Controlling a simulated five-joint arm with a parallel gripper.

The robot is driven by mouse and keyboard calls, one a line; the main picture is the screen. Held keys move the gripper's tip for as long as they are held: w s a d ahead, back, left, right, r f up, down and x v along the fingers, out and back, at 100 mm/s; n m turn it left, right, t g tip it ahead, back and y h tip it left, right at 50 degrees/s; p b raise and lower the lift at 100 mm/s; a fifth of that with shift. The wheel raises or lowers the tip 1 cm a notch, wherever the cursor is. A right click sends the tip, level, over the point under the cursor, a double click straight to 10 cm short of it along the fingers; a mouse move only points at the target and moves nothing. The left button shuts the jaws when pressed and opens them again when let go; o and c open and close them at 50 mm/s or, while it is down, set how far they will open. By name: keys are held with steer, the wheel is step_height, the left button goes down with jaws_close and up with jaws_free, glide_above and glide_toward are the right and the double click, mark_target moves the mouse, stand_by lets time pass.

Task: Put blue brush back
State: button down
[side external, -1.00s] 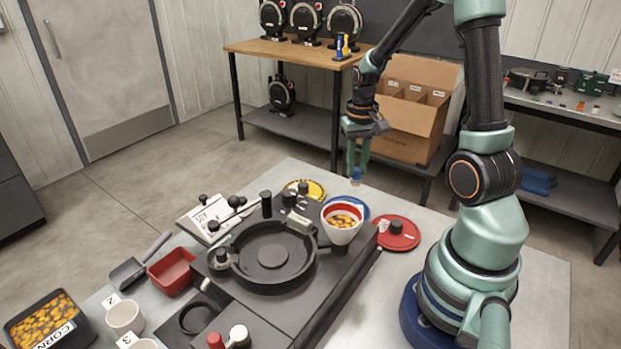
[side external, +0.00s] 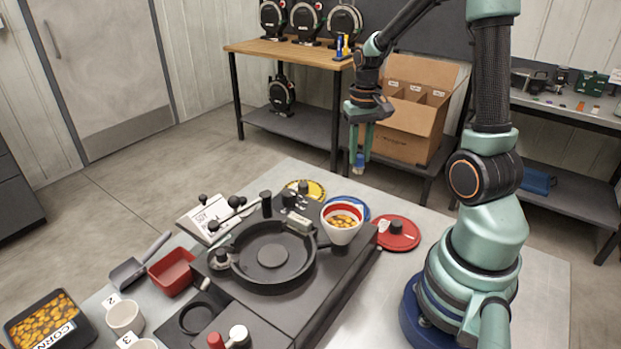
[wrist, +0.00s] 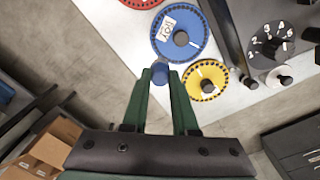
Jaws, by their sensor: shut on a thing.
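My gripper (side external: 361,150) has green fingers that point down, shut on the blue brush (side external: 359,164). The brush is small, with a blue body and a pale lower end. It hangs in the air behind the red-and-white hopper, clear of the table. In the wrist view the brush (wrist: 160,73) shows as a blue piece between the fingertips (wrist: 161,80); the fingers hide part of it. A small stand (side external: 342,47) with blue and yellow upright items is on the front right corner of the wooden bench (side external: 290,51).
Below are the seed hopper (side external: 342,233), red disc (side external: 399,241), yellow disc (wrist: 207,82) and labelled blue disc (wrist: 199,31). The black meter housing (side external: 335,290) fills the table's middle. An open cardboard box (side external: 408,133) stands behind my gripper. Floor separates table and bench.

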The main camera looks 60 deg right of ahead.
steer(key=s+d+r, duration=0.5)
steer(key=s+r, duration=0.1)
steer(key=r, duration=0.4)
steer(key=shift+m, duration=0.4)
steer(key=f, duration=1.9)
steer(key=shift+a+f, duration=0.2)
steer(key=shift+f, duration=0.15)
steer(key=c, duration=0.7)
jaws_free()
